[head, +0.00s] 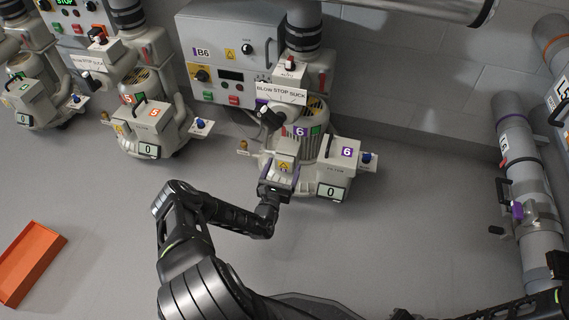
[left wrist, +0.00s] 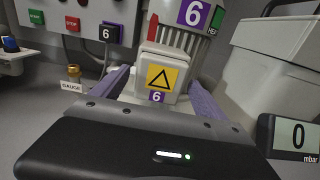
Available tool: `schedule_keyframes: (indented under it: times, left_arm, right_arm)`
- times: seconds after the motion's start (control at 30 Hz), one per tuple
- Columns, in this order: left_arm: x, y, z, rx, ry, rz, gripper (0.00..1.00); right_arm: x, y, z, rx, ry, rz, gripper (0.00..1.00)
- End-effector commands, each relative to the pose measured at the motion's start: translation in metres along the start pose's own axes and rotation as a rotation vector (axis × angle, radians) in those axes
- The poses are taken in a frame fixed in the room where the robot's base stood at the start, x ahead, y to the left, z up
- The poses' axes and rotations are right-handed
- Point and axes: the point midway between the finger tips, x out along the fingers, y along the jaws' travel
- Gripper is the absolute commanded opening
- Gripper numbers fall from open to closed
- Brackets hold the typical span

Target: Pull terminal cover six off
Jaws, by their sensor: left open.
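Terminal cover six (head: 285,162) is a small pale box with a yellow warning triangle, on the front of blower six (head: 312,135). In the left wrist view the cover (left wrist: 160,72) faces me, with a purple 6 label below the triangle. My left gripper (head: 277,182) is open in front of the cover. Its two purple fingers (left wrist: 162,92) point toward the blower, one on each side of the cover. I cannot tell whether either finger touches it. Part of my right arm shows at the lower right of the head view; its gripper cannot be made out.
The filter box (head: 338,153) and a display reading 0 (head: 331,192) are close on the right. A brass gauge fitting (left wrist: 73,72) is on the left. Control box B6 (head: 228,55) is behind. An orange tray (head: 30,262) lies on otherwise clear floor at left.

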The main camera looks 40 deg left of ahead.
Motion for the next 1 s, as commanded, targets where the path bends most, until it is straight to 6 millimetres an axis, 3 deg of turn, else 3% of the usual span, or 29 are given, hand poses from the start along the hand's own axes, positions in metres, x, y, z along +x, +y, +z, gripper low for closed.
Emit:
schedule_keyframes:
  times: [0.8, 1.0]
  left_arm:
    - [-0.0001, -0.0001, -0.0003, -0.001, 0.000, 0.000, 0.84]
    - [-0.0001, -0.0001, -0.0003, -0.001, 0.000, 0.000, 0.68]
  right_arm:
    - [-0.0020, -0.0007, -0.0001, 0.000, 0.000, 0.000, 0.00]
    - [-0.0020, -0.0007, -0.0001, 0.000, 0.000, 0.000, 0.00]
